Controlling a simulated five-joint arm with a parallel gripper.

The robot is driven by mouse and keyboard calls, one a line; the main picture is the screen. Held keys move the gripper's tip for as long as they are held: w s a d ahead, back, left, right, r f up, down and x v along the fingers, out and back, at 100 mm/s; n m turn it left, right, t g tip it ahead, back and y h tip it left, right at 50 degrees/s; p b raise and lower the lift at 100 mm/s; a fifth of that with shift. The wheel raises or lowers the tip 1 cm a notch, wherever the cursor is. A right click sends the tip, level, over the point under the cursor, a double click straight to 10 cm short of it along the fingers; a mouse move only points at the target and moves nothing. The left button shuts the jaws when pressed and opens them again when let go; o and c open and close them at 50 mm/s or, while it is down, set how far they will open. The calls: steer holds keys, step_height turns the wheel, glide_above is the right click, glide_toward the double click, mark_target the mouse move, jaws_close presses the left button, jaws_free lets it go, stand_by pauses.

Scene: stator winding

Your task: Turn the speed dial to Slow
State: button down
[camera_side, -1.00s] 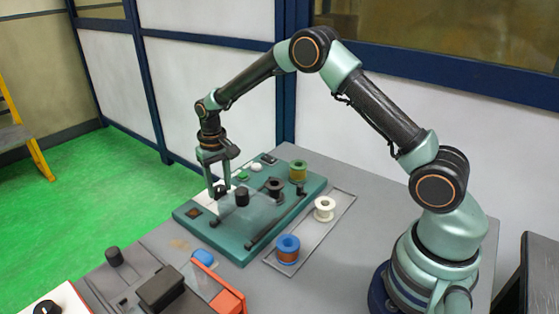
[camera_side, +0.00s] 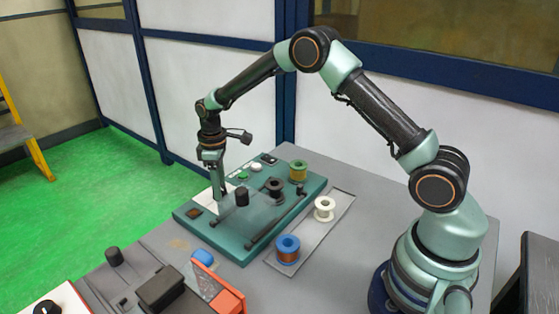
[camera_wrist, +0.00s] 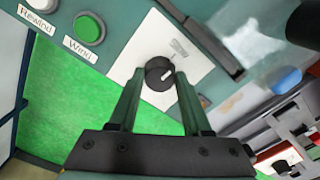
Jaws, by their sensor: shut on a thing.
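The speed dial is a round black knob (camera_wrist: 157,74) with a light pointer mark, on a white plate (camera_wrist: 187,37) in the wrist view. My gripper (camera_wrist: 157,85) is shut on the dial, one finger on each side of it. The pointer mark points up and to the right in that view.
A green Wind button (camera_wrist: 89,30) and a white Rewind button (camera_wrist: 43,4) sit beside the dial plate. A black post (camera_side: 242,196) stands close to my gripper. Blue (camera_side: 288,250), white (camera_side: 324,209) and green-yellow (camera_side: 298,171) spools stand to the right.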

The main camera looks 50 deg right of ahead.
steer(key=shift+w+r+n, duration=0.1)
steer(key=shift+r+n, duration=0.05)
steer(key=shift+n, duration=0.45)
steer(key=shift+c, duration=1.7)
jaws_free()
step_height(320, 180, up, 12)
